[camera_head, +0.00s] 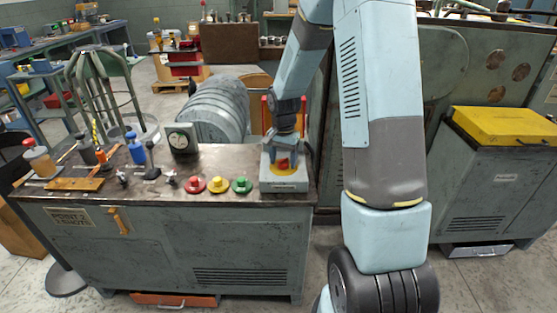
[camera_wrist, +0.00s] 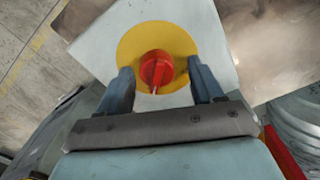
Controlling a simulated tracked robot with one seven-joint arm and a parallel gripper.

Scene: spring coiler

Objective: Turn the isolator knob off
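The isolator knob (camera_wrist: 156,70) is red and sits on a yellow disc (camera_wrist: 183,38) on a pale grey plate in the wrist view. Its pale pointer mark faces the lower edge of the picture, toward my gripper. My gripper (camera_wrist: 158,78) is open, with one blue finger on each side of the knob and a gap showing on both sides. In the head view the knob (camera_head: 284,163) is on a grey box (camera_head: 284,185) at the right end of the bench top. My gripper (camera_head: 284,150) is right over it and partly hides it.
Red (camera_head: 194,185), yellow (camera_head: 217,185) and green (camera_head: 241,185) buttons stand in a row left of the box. A dial gauge (camera_head: 181,139) stands behind them. Bottles and tools crowd the bench's left end.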

